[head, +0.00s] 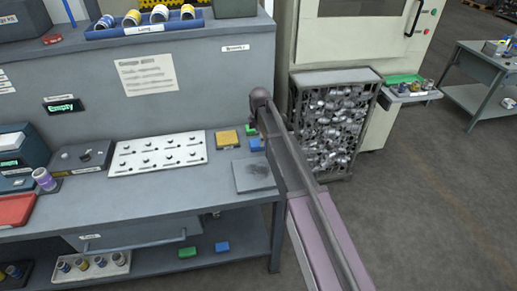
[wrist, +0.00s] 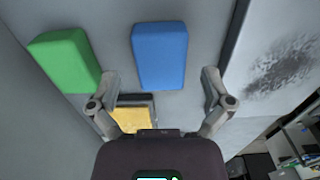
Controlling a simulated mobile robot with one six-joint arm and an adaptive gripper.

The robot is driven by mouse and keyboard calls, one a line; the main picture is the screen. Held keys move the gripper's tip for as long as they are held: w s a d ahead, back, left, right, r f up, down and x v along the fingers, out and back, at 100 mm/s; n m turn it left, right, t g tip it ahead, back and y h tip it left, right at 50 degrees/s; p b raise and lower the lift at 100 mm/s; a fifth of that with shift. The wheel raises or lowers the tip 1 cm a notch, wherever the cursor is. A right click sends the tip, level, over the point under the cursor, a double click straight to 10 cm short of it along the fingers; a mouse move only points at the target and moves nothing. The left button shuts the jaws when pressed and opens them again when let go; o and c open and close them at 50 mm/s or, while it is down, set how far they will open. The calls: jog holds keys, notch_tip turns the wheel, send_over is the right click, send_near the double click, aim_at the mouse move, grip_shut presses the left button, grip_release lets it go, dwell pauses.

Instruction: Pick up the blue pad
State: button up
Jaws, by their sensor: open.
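The blue pad (wrist: 160,55) lies flat on the grey bench top in the wrist view, ahead of my gripper and between the lines of its fingers. My gripper (wrist: 158,88) is open and empty, with its two fingers apart. The pad is past the fingertips in the picture and does not appear to be held. In the head view the blue pad (head: 257,145) sits near the bench's right end, partly beside my arm. My gripper is hard to make out in the head view.
A green pad (wrist: 66,60) lies left of the blue one. A yellow block on a dark base (wrist: 132,117) is close to the left finger. A grey plate with a dark smudge (head: 254,175) lies near the bench edge. Another blue block (head: 222,247) is on the lower shelf.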

jog(key=shift+f+b, duration=0.9)
jog(key=shift+f, duration=0.3)
jog(key=c, duration=0.9)
